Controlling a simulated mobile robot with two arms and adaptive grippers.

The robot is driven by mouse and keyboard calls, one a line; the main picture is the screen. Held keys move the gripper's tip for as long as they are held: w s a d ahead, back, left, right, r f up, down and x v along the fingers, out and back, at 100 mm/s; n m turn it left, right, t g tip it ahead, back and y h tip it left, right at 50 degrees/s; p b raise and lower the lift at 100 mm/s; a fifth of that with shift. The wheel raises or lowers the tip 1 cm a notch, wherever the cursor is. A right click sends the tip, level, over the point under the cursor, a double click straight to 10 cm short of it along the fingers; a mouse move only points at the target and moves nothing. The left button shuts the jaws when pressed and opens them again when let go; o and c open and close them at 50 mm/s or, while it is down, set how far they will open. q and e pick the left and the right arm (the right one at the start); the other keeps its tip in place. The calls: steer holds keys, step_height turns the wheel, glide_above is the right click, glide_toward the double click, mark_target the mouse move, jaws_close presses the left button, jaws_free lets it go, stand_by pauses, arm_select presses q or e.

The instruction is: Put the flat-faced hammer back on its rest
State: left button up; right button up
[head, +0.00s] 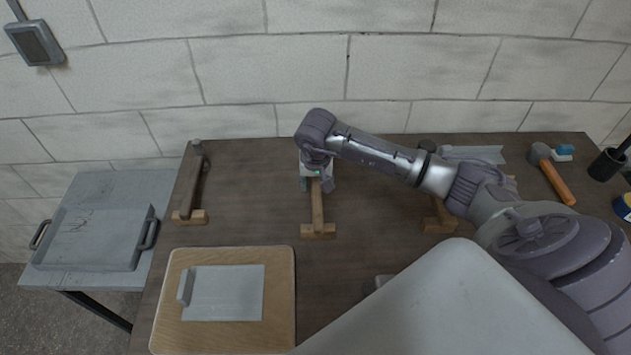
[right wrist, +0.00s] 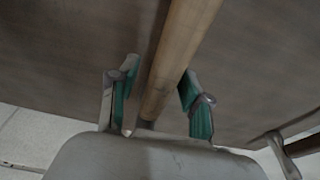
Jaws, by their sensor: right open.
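My right gripper (head: 318,183) reaches over the middle wooden rest (head: 318,231), open, fingers pointing down. A light wooden handle (head: 317,208) lies along that rest; in the right wrist view the handle (right wrist: 178,65) runs between the two green-padded fingers, which stand apart on both sides of it. Its head is hidden by my gripper, so I cannot tell its face. A dark-handled hammer (head: 195,172) lies on the left rest (head: 189,217). The right rest (head: 440,224) is partly covered by my arm. An orange-handled hammer (head: 556,180) lies on the bench at right. My left gripper is out of view.
A wooden board (head: 280,333) with a metal plate (head: 225,292) lies at front left. A grey tray (head: 90,240) stands on a side table. The brick wall closes the back.

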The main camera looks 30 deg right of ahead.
mark_target(316, 186)
steer(key=b+v, duration=0.2)
steer(key=v, duration=0.9)
steer(key=shift+b, duration=0.35)
steer(key=shift+s+a+r, duration=0.1)
steer(key=shift+s+r, duration=0.05)
steer(key=shift+r, duration=0.45)
